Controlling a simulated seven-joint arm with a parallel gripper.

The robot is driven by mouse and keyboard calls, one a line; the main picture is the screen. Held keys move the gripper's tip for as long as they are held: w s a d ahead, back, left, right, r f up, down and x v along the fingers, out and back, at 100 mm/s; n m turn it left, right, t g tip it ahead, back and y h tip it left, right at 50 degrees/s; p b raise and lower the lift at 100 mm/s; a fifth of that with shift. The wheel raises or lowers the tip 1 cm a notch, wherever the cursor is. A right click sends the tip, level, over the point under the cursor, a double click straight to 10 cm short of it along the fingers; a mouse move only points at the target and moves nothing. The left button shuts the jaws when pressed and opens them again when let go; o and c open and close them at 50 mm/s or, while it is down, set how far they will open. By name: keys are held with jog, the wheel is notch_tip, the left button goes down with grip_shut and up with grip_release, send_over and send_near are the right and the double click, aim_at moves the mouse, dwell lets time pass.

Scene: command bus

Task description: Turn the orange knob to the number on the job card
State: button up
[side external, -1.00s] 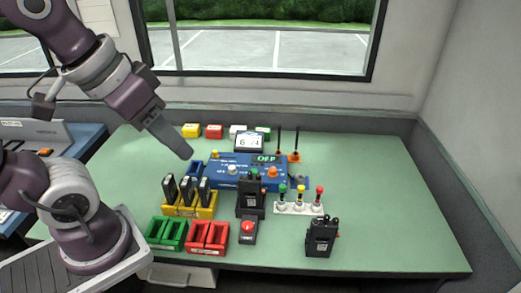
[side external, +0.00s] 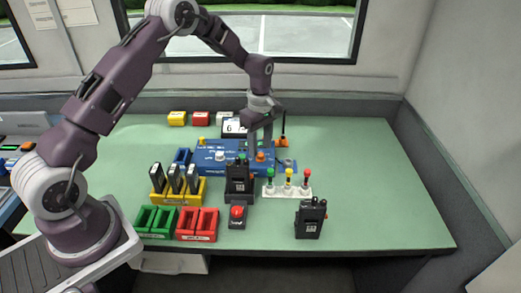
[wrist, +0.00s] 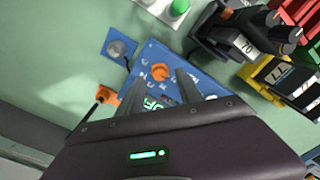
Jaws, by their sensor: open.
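The orange knob (side external: 261,156) is on the right part of the blue panel (side external: 208,168). It also shows in the wrist view (wrist: 160,71), just beyond and between my fingertips. My gripper (side external: 258,150) is open and points down over the knob; its fingers (wrist: 161,80) stand either side of the knob's line, and I cannot tell whether they touch it. A green lit display (wrist: 153,103) on the panel is partly hidden by my gripper. A white card or screen (side external: 231,127) with dark digits stands behind the panel; a 6 shows, the rest is covered by my gripper.
A black radio (side external: 240,182) stands close in front of the panel, and another (side external: 310,218) at front right. A white strip (side external: 287,191) with green, yellow and red knobs is to the right. Yellow, green and red holders stand at the left. The right side of the table is clear.

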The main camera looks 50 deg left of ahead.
aim_at(260, 157)
notch_tip(260, 157, down, 2)
jog(key=shift+f, duration=0.2)
grip_shut()
